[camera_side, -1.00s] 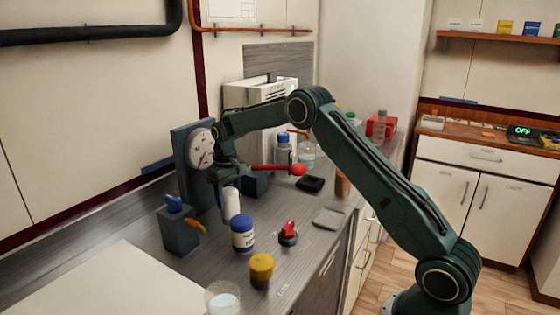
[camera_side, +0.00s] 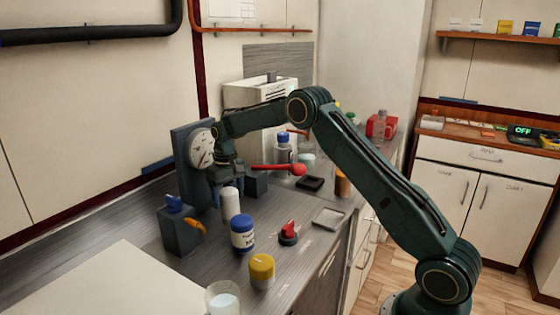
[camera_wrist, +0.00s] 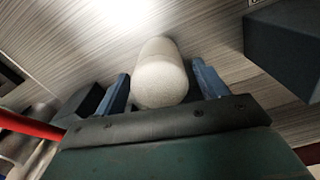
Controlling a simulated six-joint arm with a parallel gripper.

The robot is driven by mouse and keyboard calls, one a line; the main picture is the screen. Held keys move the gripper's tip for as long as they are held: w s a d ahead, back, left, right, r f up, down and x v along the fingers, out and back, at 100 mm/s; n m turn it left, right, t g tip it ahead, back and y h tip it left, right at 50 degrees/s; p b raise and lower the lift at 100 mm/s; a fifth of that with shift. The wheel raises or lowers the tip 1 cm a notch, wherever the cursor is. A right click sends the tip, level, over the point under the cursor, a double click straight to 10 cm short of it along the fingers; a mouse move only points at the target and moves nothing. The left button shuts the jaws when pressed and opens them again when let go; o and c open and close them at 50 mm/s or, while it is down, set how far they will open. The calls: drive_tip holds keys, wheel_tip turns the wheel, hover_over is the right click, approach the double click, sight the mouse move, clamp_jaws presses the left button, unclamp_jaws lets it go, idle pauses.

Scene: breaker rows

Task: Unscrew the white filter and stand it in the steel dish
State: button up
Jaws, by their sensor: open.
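The white filter (camera_side: 230,203) is a pale upright cylinder near the gauge panel in the side view. In the wrist view the filter (camera_wrist: 160,75) shows its rounded end between the two blue fingers. My gripper (camera_side: 227,184) is at the filter's top, and in the wrist view my gripper (camera_wrist: 162,88) is open with a finger on each side and visible gaps. Whether the filter is still threaded in cannot be seen. A shallow grey square dish (camera_side: 328,218), probably the steel dish, lies empty near the counter's right edge.
A blue-lidded jar (camera_side: 242,234), a red knob (camera_side: 289,233), a yellow-capped jar (camera_side: 262,270) and a glass (camera_side: 223,298) stand in front. A dark block with an orange lever (camera_side: 180,230) is left of the filter.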

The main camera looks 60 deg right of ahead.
drive_tip(key=m, duration=0.3)
drive_tip(key=shift+m, duration=0.4)
drive_tip(key=m, duration=0.4)
drive_tip(key=shift+m, duration=0.3)
drive_tip(key=m, duration=0.4)
drive_tip(key=shift+m, duration=2.2)
drive_tip(key=c, duration=0.8)
drive_tip(key=shift+c, duration=0.2)
